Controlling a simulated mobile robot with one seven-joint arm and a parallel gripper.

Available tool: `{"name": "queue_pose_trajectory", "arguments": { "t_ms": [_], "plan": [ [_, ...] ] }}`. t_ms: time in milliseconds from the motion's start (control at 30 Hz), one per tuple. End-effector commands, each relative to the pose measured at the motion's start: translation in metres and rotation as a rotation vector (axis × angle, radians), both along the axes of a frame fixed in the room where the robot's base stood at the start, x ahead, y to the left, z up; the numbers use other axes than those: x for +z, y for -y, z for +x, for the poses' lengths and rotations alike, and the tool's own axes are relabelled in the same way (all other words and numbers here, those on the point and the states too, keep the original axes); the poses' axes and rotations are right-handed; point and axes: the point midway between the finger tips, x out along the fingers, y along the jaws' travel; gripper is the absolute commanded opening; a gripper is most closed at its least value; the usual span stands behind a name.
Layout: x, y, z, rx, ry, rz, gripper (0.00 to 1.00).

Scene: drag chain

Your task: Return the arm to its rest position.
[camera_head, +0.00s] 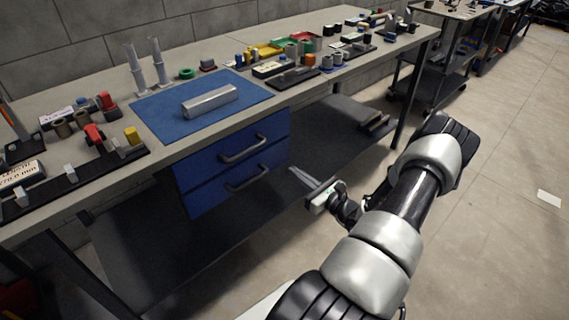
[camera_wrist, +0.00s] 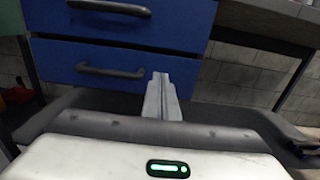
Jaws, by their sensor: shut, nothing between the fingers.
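My gripper (camera_head: 302,178) is at the end of my arm, in front of the workbench and below its top, just right of the blue drawers. Its fingers are together and hold nothing. In the wrist view my gripper (camera_wrist: 161,84) points toward the blue drawer unit (camera_wrist: 130,45), with its fingertips over the unit's lower right part. A gap between fingertips and drawers cannot be judged exactly. My arm is bent and stretches over the floor at the right of the head view.
The workbench (camera_head: 330,62) carries a blue mat (camera_head: 160,122) with a grey metal bar (camera_head: 210,99), and several small parts. Two drawers with dark handles (camera_head: 243,150) look shut. A dark lower shelf (camera_head: 150,250) lies beneath. A dark cart (camera_head: 432,80) stands behind right. The right floor is open.

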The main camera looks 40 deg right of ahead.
Motion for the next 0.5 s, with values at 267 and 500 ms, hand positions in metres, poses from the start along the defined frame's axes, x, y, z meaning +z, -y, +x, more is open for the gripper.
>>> {"name": "queue_pose_trajectory", "arguments": {
  "t_ms": [267, 500],
  "plan": [
    [0.0, 0.003, -0.032, 0.0, 0.0, 0.002, 0.0],
    [0.0, 0.002, -0.034, 0.002, 0.0, 0.001, 0.0]
  ]
}}
